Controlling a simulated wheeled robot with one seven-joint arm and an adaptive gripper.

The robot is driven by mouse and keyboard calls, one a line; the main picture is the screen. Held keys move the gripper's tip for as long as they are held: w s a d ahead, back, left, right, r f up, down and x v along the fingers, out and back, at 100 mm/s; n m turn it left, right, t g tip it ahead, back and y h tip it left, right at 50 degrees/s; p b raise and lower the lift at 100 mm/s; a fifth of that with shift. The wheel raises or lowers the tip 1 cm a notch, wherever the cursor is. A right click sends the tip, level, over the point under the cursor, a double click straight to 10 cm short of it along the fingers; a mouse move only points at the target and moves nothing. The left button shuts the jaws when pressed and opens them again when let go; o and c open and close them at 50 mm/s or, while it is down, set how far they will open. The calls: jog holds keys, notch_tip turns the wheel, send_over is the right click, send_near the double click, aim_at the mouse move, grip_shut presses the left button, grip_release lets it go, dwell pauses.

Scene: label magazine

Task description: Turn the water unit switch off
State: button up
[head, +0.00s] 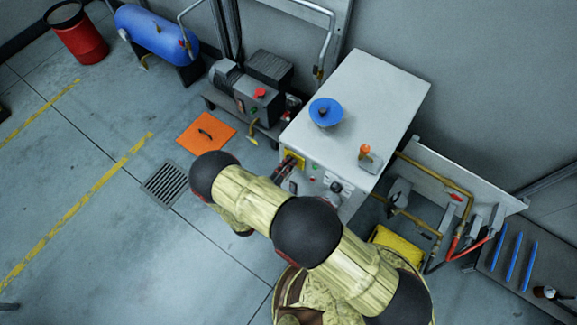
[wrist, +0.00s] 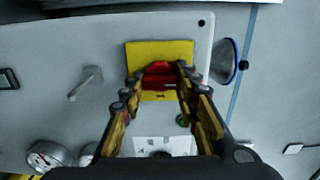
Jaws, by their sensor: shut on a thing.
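The water unit (head: 375,95) is a pale grey cabinet in the head view. On its front panel is a yellow plate (wrist: 160,50) with a red switch knob (wrist: 159,76) in the wrist view. A corner of the plate (head: 295,157) also shows in the head view. My gripper (wrist: 160,72) has its fingertips on either side of the red knob and is shut on it. The fingers hide the knob's sides, and I cannot tell its exact setting. In the head view my gripper (head: 286,168) is at the panel's left side, partly hidden by my arm.
A grey lever (wrist: 86,83), gauges (wrist: 46,156) and a green button (wrist: 183,121) are on the panel around my gripper. An orange plate (head: 206,133) lies on the floor to the left.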

jog(key=shift+a, duration=0.1)
jog(key=o, duration=1.2)
jog(key=shift+c, duration=0.2)
jog(key=shift+s, duration=0.1)
jog(key=v, duration=1.1)
jog(key=shift+s+a, duration=0.25)
jog(key=shift+s, duration=0.05)
